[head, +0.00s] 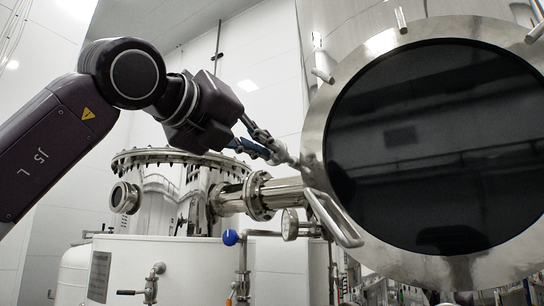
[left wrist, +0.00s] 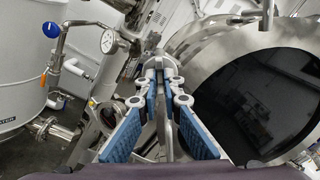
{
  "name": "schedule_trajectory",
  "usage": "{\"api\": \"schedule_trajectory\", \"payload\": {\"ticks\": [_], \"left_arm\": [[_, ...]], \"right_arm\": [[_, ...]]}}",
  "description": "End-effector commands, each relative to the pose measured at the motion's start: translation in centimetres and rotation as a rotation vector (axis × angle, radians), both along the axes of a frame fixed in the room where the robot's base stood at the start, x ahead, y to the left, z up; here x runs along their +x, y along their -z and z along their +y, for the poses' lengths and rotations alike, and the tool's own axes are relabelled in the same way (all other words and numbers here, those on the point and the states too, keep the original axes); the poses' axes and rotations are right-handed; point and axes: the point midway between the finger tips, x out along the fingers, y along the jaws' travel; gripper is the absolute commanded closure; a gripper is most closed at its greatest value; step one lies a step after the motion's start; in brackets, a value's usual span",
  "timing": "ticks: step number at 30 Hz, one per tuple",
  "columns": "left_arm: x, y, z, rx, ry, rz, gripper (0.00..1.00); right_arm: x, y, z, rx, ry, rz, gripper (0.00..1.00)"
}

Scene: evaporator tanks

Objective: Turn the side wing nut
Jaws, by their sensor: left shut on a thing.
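My left gripper (head: 272,150) reaches in from the left to the left edge of the large round door. In the left wrist view its blue-padded fingers (left wrist: 161,75) are closed together on the side wing nut (left wrist: 154,55), a small metal piece at the door's rim. Most of the nut is hidden by the fingertips. In the head view the nut shows only as pale metal beside the fingertips (head: 291,160). The round door (head: 314,135) has a broad steel rim and a dark glass. My right gripper is in neither view.
Other rod-like fasteners (head: 322,75) stand around the rim. A bent steel handle (head: 335,222) juts out below the gripper. A pressure gauge (head: 290,224), a flanged pipe (head: 262,195) and a blue-knobbed valve (head: 230,237) lie below. Open air lies above the arm.

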Motion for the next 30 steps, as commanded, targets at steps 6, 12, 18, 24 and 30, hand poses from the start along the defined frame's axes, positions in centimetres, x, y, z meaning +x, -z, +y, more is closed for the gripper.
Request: {"api": "schedule_trajectory", "payload": {"ticks": [6, 12, 18, 24, 30], "left_arm": [[0.0, 0.0, -0.1, -0.005, 0.001, 0.005, 1.0], [-0.1, 0.3, -0.1, -0.1, 0.001, 0.072, 1.0], [0.0, 0.0, -0.1, -0.168, 0.001, 0.123, 1.0], [0.0, 0.1, -0.1, -0.175, 0.001, 0.128, 1.0], [-0.1, 0.2, -0.1, -0.307, 0.001, 0.222, 1.0]], "right_arm": [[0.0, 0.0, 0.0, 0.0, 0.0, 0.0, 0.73], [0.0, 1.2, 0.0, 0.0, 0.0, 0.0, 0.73], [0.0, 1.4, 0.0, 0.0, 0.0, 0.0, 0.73], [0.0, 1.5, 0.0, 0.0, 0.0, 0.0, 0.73], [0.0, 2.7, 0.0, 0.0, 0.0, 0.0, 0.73]]}}
